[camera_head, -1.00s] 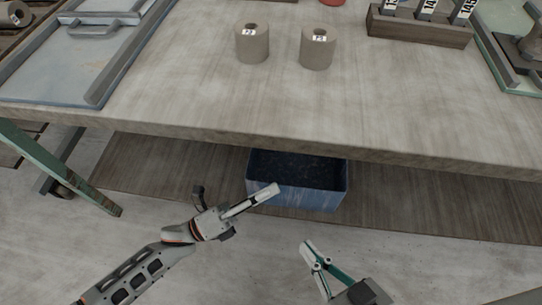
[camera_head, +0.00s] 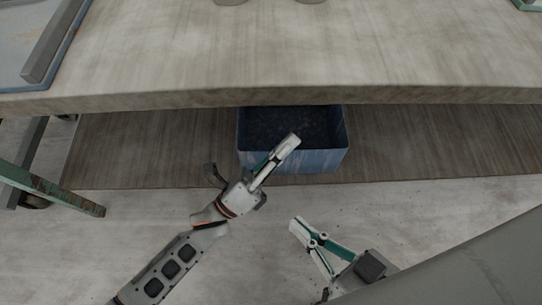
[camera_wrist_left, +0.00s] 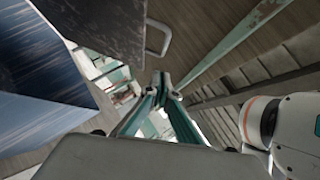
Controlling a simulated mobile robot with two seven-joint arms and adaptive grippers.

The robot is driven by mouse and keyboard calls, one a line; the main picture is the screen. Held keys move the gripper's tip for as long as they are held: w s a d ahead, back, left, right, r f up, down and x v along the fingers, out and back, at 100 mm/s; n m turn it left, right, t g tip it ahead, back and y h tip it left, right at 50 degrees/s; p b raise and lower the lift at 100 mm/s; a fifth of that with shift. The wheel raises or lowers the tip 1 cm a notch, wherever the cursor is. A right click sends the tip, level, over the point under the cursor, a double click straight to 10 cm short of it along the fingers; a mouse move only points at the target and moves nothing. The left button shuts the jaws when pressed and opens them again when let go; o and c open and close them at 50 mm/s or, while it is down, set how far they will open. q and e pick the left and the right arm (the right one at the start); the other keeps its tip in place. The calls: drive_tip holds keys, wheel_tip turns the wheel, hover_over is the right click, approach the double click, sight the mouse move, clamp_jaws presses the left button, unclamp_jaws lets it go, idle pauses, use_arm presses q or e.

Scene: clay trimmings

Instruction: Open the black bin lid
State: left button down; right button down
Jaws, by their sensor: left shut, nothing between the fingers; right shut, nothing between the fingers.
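I cannot make out a black bin or its lid for certain in either view. An open blue bin (camera_head: 322,162) with dark, grainy contents stands under the table. My left gripper (camera_head: 294,139) is shut and empty. Its tips overlap the bin's front rim in the head view; I cannot tell whether they touch it. In the left wrist view its fingers (camera_wrist_left: 160,78) meet, with the blue bin (camera_wrist_left: 40,110) at left. My right gripper (camera_head: 297,224) is shut and empty, in front of and below the bin.
The worktable (camera_head: 330,60) overhangs the brown lower shelf (camera_head: 420,150). The wrist view shows a dark panel with a metal handle (camera_wrist_left: 163,40).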

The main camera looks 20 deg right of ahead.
use_arm(q)
drive_tip(key=w+d+r, duration=0.2)
drive_tip(key=w+r, duration=0.1)
drive_tip(key=shift+w+d+r, duration=0.15)
drive_tip(key=shift+w+r, duration=0.1)
drive_tip(key=shift+r, duration=0.05)
